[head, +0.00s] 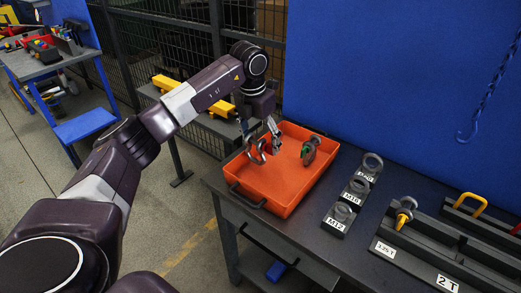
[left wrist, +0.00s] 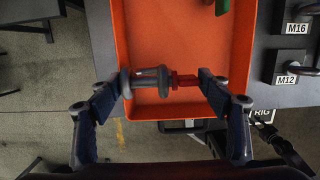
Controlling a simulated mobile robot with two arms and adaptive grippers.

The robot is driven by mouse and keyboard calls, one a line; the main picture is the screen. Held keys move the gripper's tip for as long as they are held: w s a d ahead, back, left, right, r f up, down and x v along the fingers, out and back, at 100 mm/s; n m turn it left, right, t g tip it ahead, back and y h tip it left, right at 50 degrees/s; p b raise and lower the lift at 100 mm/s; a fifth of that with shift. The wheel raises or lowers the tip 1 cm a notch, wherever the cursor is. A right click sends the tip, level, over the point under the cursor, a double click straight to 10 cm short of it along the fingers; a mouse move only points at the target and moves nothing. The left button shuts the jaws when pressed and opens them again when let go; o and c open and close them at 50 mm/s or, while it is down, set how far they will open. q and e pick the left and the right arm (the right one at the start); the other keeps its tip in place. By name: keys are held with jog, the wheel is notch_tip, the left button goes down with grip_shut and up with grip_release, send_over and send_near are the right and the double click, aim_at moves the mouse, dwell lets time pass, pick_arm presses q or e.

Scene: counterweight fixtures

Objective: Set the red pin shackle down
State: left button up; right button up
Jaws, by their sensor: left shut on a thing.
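The red pin shackle (left wrist: 152,78) has a grey metal body and a red pin end. My left gripper (left wrist: 163,81) is shut on it, with one finger at the grey end and the other at the red end. In the head view my left gripper (head: 264,142) is over the left part of the orange tray (head: 262,192), and the shackle (head: 257,153) hangs under it. I cannot tell whether the shackle touches the tray floor. A shackle with a green pin (head: 309,151) stands in the right part of the tray. My right gripper is not in view.
The tray sits on a dark bench (head: 300,240). Right of it are labelled blocks with eye bolts (head: 343,212). The tray's front floor is clear.

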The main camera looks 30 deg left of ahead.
aim_at(260, 149)
pick_arm(q)
notch_tip(260, 149, down, 4)
jog(key=shift+r+p, duration=0.1)
jog(key=shift+p, duration=0.35)
jog(key=shift+f, duration=0.25)
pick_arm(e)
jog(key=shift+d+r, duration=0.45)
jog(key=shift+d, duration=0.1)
pick_arm(q)
jog(key=o, duration=1.7)
jog(key=shift+f, duration=0.15)
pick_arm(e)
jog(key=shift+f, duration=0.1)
pick_arm(q)
jog(key=shift+r, duration=0.5)
jog(key=r+b, duration=0.1)
jog(key=r, duration=0.2)
jog(key=s+r+b, duration=0.1)
jog(key=r, duration=0.3)
jog(key=s+r, duration=0.1)
jog(key=r, duration=0.3)
jog(key=shift+b, duration=0.4)
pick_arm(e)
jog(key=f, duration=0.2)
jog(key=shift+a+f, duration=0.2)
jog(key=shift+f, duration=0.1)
